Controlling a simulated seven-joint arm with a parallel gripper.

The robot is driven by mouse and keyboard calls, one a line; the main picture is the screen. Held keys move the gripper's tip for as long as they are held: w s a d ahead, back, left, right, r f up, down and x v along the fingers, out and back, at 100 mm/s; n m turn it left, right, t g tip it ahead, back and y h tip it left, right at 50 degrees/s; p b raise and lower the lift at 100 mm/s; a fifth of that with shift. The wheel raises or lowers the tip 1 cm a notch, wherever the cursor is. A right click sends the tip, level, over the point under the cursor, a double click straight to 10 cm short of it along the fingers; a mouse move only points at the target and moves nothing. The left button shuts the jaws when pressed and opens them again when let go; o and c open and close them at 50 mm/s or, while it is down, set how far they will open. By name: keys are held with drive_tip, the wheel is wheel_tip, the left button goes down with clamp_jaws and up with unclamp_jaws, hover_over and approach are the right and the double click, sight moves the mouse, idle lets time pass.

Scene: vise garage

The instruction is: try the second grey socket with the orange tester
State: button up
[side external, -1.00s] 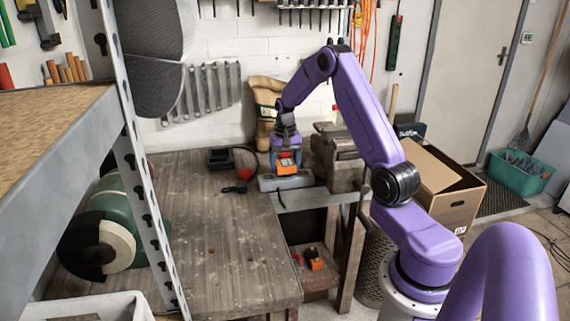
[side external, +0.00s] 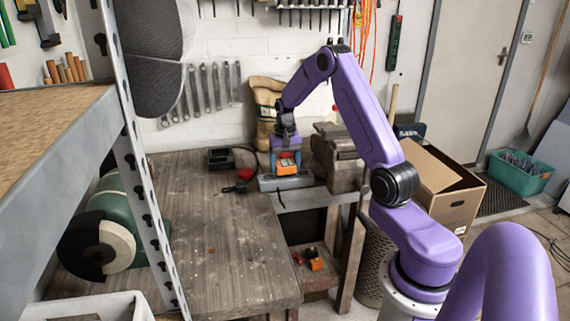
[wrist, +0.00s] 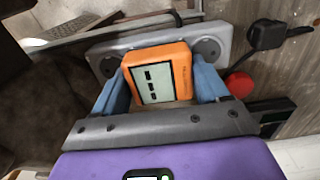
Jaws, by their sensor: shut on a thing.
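My gripper (wrist: 155,90) is shut on the orange tester (wrist: 171,60), with one blue finger on each side of it. The tester's pale screen (wrist: 152,84) faces the wrist camera and shows several dark marks. The tester is over the middle of the grey socket strip (side external: 270,184), which lies on the bench. In the wrist view one round socket (wrist: 110,66) shows left of the tester and another round socket (wrist: 208,48) shows right of it. The tester hides the strip's middle. I cannot tell whether its prongs are in a socket.
A vise (side external: 340,160) stands close to the right of the strip. A black plug (wrist: 267,34) and a red round thing (wrist: 239,84) lie beside it. A black box (side external: 221,158) stands behind left. The front of the bench (side external: 215,240) is mostly clear.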

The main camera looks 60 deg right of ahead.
drive_tip(key=shift+f, duration=0.5)
drive_tip(key=o, duration=1.5)
drive_tip(key=shift+o, duration=0.2)
wheel_tip(320, 180, up, 17)
drive_tip(key=shift+r, duration=0.2)
